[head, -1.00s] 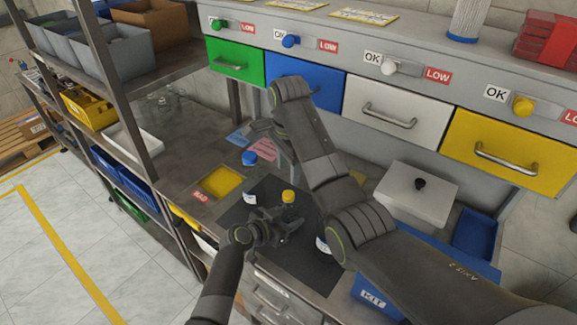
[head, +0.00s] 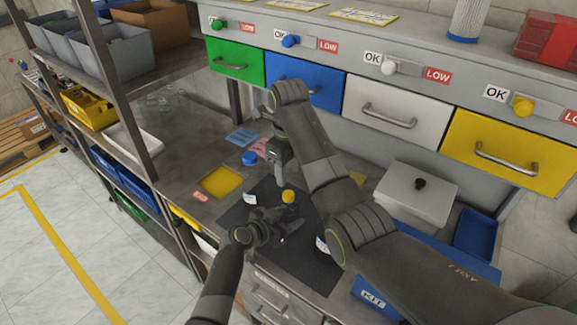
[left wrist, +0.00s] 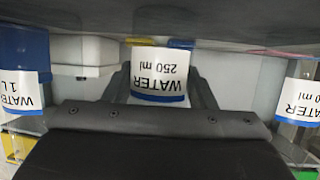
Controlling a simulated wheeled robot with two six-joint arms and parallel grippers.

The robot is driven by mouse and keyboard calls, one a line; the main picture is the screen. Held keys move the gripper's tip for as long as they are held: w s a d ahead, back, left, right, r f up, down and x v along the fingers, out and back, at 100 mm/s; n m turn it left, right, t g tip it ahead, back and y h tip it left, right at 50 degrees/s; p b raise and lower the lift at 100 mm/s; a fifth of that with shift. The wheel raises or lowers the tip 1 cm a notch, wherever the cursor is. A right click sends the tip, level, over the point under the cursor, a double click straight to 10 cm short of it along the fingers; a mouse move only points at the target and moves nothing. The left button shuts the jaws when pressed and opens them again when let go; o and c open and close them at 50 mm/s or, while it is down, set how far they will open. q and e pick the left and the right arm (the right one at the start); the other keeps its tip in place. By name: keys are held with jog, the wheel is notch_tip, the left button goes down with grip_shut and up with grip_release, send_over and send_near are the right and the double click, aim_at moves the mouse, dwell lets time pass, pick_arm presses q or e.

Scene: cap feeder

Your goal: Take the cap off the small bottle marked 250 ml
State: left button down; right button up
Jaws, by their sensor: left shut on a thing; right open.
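The small bottle (left wrist: 161,78) shows its label "WATER 250 ml" upside down between my left fingers in the left wrist view. In the head view its yellow cap (head: 288,196) is on top. My left gripper (head: 284,222) is shut on the bottle, low over the dark mat. My right gripper (head: 278,160) is open and points down, behind and a little left of the yellow cap in the picture, apart from it. Its fingertips are small and hard to make out.
Labelled bottles (head: 250,198) (head: 321,244) stand on the dark mat (head: 293,258), one partly hidden by my right arm. A blue cap-like object (head: 249,158) is near a yellow square (head: 221,181). A blue kit bin (head: 367,298) and a white lidded box (head: 416,196) are to the right.

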aim_at(289, 193)
notch_tip(289, 193, down, 7)
jog(key=shift+f, duration=0.15)
dwell(0.4)
grip_shut()
